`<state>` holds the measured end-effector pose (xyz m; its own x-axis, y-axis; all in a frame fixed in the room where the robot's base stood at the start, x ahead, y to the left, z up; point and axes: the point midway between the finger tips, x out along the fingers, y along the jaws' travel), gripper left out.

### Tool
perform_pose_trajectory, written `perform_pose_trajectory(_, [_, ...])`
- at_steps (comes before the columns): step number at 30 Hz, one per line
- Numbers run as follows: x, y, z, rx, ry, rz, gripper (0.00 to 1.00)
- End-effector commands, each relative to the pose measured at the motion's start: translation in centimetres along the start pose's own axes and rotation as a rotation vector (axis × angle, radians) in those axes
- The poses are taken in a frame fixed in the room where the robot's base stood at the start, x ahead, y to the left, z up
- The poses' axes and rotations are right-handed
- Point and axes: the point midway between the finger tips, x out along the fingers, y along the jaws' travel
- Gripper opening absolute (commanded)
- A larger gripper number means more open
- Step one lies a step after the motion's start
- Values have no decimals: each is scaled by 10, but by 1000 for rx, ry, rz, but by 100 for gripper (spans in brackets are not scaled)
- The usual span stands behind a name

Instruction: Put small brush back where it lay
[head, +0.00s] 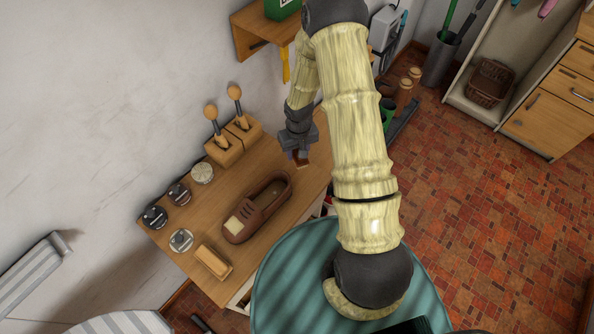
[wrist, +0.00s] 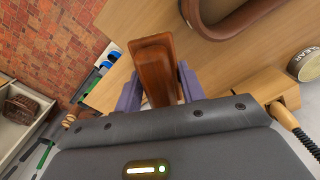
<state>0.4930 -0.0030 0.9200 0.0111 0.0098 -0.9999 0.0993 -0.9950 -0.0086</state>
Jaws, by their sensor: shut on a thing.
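My gripper (head: 297,154) hangs over the far right part of the wooden table, to the right of the brown shoe. In the wrist view its two purple fingers (wrist: 160,88) are shut on the small brush (wrist: 155,62), a reddish-brown wooden block. In the head view only a small bit of the brush (head: 301,163) shows below the fingers. I cannot see its bristles, nor tell for sure whether it touches the tabletop.
The brown shoe (head: 236,229) lies mid-table. Several round tins, such as a pale one (head: 202,172), stand along the wall side. A light wooden block (head: 213,262) lies at the near end. Shoe-tree-like knobbed pieces (head: 224,150) stand behind. Bare tabletop (head: 310,192) lies right of the shoe.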

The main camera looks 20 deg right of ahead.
Motion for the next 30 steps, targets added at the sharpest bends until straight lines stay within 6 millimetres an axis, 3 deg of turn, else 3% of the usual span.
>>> perform_pose_trajectory(30, [-12,-6,1,-1786,0,1,18])
